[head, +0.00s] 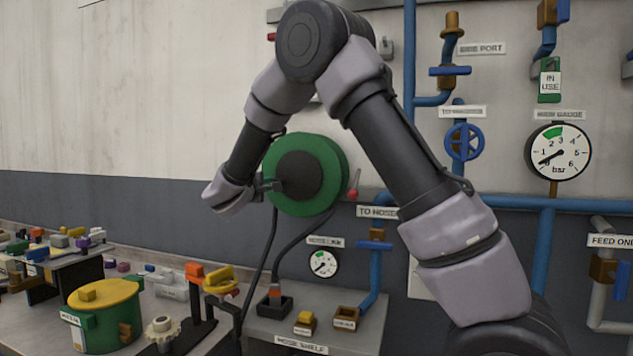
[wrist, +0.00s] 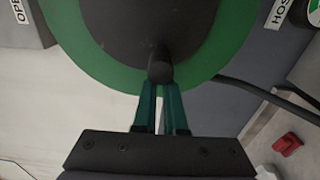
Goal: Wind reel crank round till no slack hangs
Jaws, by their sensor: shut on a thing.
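The green reel (head: 333,165) with a dark round hub (head: 300,172) is on the wall left of the head view's middle. It fills the top of the wrist view (wrist: 92,75). My gripper (head: 270,185) is at the reel's left side. In the wrist view its teal fingers (wrist: 160,98) are shut on a short dark crank knob (wrist: 160,68) that stands out from the hub. A black hose (head: 287,250) runs from the reel's lower right, curving down to an orange-tipped end in a dark socket. Another dark line (head: 268,250) hangs from the reel's lower left.
A red-knobbed lever (head: 353,193) sits beside the reel's right edge. The hose shelf (head: 300,345) is below, with small holders and a small gauge (head: 322,263) above it. A bench at left holds a green pot with yellow lid (head: 105,300). Blue pipes (head: 540,250) run right.

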